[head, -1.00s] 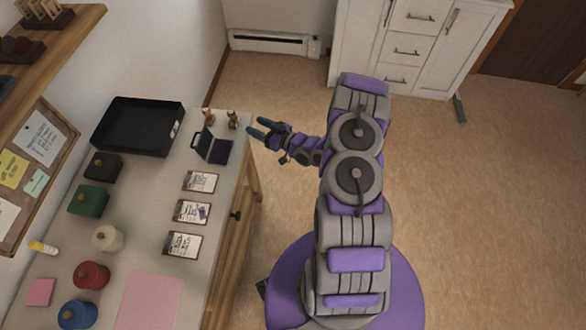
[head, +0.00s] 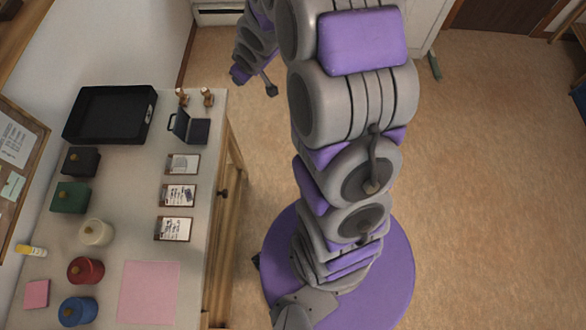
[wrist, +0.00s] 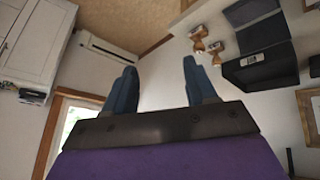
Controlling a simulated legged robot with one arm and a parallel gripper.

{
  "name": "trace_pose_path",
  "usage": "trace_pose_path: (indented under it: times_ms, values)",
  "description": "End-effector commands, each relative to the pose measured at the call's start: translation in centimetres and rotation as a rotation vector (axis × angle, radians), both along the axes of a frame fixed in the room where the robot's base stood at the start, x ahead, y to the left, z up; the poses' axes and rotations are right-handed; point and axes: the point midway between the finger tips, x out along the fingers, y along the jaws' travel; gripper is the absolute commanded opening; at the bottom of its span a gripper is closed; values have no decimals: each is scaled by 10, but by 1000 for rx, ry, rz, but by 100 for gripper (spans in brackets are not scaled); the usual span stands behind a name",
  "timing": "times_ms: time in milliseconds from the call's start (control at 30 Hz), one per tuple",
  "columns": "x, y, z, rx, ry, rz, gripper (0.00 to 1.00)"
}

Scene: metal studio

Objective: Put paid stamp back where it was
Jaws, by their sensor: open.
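Two small wooden-handled stamps, one on the left (head: 182,97) and one on the right (head: 207,97), stand at the table's far end behind the open ink pad (head: 192,128). I cannot read which one is the paid stamp. In the wrist view the two stamps (wrist: 198,38) (wrist: 216,50) and the dark ink pad (wrist: 262,62) show at the upper right. My gripper (wrist: 158,75) has its blue fingers apart with nothing between them, and it is clear of the stamps.
A black tray (head: 110,115) sits at the table's far left. Several clipboards (head: 178,195) line the right edge. Floor right of the table is open.

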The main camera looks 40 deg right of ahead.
Motion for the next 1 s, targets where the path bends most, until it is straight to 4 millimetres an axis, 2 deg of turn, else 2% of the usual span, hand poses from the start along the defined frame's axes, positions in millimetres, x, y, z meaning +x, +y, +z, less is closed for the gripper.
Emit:
trace_pose_path:
  times_ms: [33, 167, 300, 500, 700, 800, 900, 1000]
  values:
    - [-13, 2, 16, -15, 26, -21, 56]
    - [-60, 7, 43, -40, 130, -88, 56]
    - [-117, 18, 68, -47, 245, -154, 56]
    - [-208, 43, 101, -22, 409, -233, 56]
    - [-301, 73, 123, 29, 578, -277, 56]
    - [-337, 86, 130, 53, 644, -283, 56]
    - [-360, 94, 134, 72, 688, -285, 56]
    - [-371, 99, 136, 81, 710, -284, 56]
